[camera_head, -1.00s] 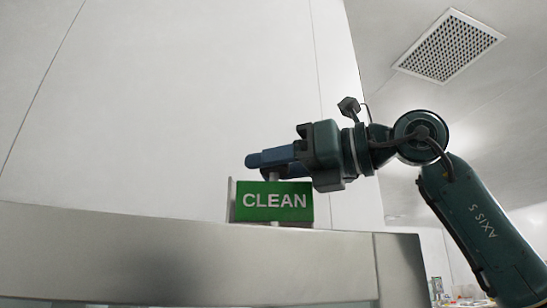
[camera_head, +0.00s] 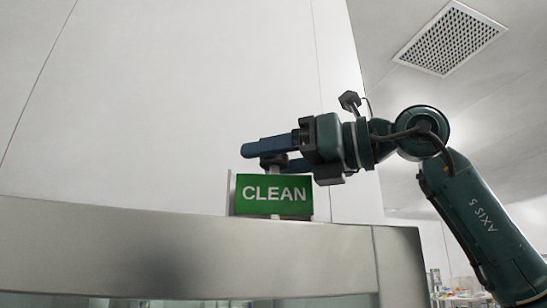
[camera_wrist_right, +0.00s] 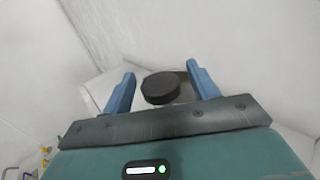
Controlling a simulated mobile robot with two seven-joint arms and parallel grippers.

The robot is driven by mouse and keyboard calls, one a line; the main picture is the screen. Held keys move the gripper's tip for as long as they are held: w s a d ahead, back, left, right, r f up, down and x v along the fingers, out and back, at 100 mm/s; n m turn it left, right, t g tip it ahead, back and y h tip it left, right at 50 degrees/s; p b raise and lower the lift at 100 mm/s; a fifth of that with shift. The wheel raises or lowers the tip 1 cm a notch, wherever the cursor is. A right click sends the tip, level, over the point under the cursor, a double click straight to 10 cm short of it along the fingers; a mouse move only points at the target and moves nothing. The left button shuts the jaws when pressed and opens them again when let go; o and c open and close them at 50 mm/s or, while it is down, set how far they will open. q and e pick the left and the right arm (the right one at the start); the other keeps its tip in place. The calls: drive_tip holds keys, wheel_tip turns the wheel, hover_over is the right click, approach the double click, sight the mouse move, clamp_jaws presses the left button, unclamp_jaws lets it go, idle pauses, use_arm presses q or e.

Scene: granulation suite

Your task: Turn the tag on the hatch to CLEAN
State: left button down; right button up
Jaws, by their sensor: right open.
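The tag (camera_head: 273,195) shows its green face with the word CLEAN in the head view. It stands upright on top of the metal hatch frame (camera_head: 180,245). My right gripper (camera_head: 258,150) is just above the tag, its blue fingers pointing left. In the right wrist view, the gripper (camera_wrist_right: 160,85) is open, with a dark round knob (camera_wrist_right: 160,88) between its two blue fingers. The fingers look apart from the knob. A short pale post shows between the knob and the tag in the head view. My left gripper is not in view.
A pale wall panel (camera_head: 190,90) stands behind the tag. A ceiling vent (camera_head: 451,38) is at the upper right. Blurred shelves with small items (camera_head: 465,285) are at the lower right. The space left of the gripper is clear.

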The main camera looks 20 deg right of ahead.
use_arm(q)
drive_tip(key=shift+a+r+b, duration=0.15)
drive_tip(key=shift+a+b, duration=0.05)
drive_tip(key=shift+b, duration=0.3)
use_arm(e)
drive_tip(key=v, duration=1.3)
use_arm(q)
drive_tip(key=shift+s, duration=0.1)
use_arm(e)
drive_tip(key=shift+d, duration=0.15)
